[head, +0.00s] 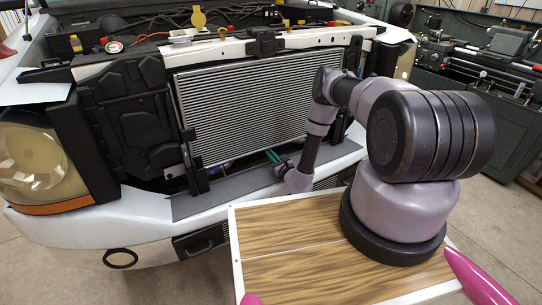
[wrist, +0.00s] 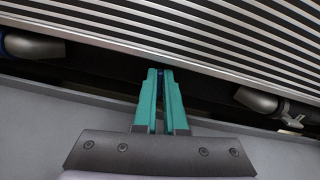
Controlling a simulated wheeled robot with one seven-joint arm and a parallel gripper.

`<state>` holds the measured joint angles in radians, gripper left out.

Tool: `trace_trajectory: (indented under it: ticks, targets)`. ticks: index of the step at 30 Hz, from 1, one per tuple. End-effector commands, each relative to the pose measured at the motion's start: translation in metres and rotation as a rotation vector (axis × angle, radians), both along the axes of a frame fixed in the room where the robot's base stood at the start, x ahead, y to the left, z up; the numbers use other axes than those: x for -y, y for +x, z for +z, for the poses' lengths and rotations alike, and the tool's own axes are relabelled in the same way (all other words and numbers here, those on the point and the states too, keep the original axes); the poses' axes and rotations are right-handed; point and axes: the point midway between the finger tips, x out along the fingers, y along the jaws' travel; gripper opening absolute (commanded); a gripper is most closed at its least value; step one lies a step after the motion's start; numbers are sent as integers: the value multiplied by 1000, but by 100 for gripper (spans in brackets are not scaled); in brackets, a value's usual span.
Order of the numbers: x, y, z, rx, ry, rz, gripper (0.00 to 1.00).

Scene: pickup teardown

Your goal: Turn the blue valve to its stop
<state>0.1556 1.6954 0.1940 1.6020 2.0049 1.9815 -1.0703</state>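My gripper (head: 272,156) reaches under the lower edge of the radiator in the head view. In the wrist view its two teal fingers (wrist: 160,76) stand close together with a thin gap, their tips in the dark slot below the radiator. A small blue bit, which looks like part of the blue valve (wrist: 160,72), shows between the fingertips. The fingers appear shut on it. Most of the valve is hidden by the fingers and shadow, and its turn angle cannot be read.
The finned radiator (wrist: 225,35) hangs just above the fingers. A grey pipe end (wrist: 35,46) lies to the left and another metal fitting (wrist: 262,101) to the right. The grey bumper ledge (head: 225,193) runs below. A wood-topped platform (head: 290,245) carries my arm.

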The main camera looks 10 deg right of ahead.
Motion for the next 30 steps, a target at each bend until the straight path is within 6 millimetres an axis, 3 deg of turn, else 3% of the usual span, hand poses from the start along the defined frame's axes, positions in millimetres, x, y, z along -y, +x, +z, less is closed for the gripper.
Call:
trace_trajectory:
  ticks: [11, 30]
  targets:
    - [2, 0, 0, -25, 79, -2, 0]
    - [7, 2, -1, -182, 563, -2, 0]
